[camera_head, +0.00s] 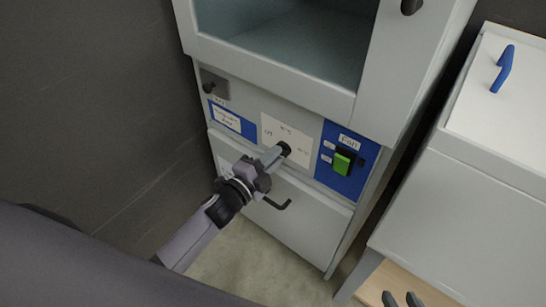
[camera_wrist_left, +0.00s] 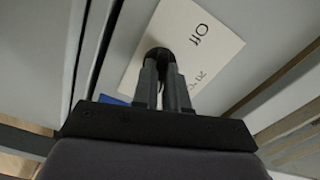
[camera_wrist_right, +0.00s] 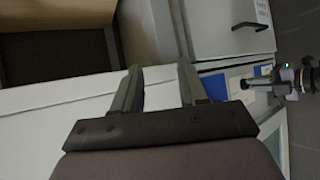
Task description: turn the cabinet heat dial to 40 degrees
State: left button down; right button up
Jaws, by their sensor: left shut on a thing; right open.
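The black heat dial (camera_head: 284,149) sits on a white label plate (camera_head: 272,131) on the front of the grey cabinet (camera_head: 270,72). In the left wrist view, the dial (camera_wrist_left: 158,56) is between my fingertips, and the plate (camera_wrist_left: 205,45) reads "Off" beside it, with part of a temperature mark lower down. My left gripper (camera_head: 276,155) is shut on the dial, and its fingers hide part of it. In the right wrist view, my right gripper (camera_wrist_right: 160,75) is open and empty. Its fingertips show at the lower right of the head view (camera_head: 402,299). The dial's pointer direction cannot be made out.
Right of the dial is a blue fan panel with a green switch (camera_head: 342,162). A drawer handle (camera_head: 277,204) sticks out below. A black knob (camera_head: 209,88) is at the upper left. A white chest with a blue handle (camera_head: 503,68) stands to the right.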

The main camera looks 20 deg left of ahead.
pick_arm(q)
jog(key=c, duration=1.2)
grip_release()
jog(key=shift+o, duration=0.2)
jog(key=shift+s, duration=0.1)
pick_arm(e)
jog(key=shift+d, duration=0.1)
pick_arm(q)
jog(key=p+v, duration=0.1)
jog(key=v, duration=0.6)
pick_arm(e)
jog(key=shift+s+d+f, duration=0.4)
jog(key=shift+s, duration=0.1)
pick_arm(q)
jog(key=shift+s, duration=0.1)
pick_arm(e)
jog(key=shift+w+r, duration=0.2)
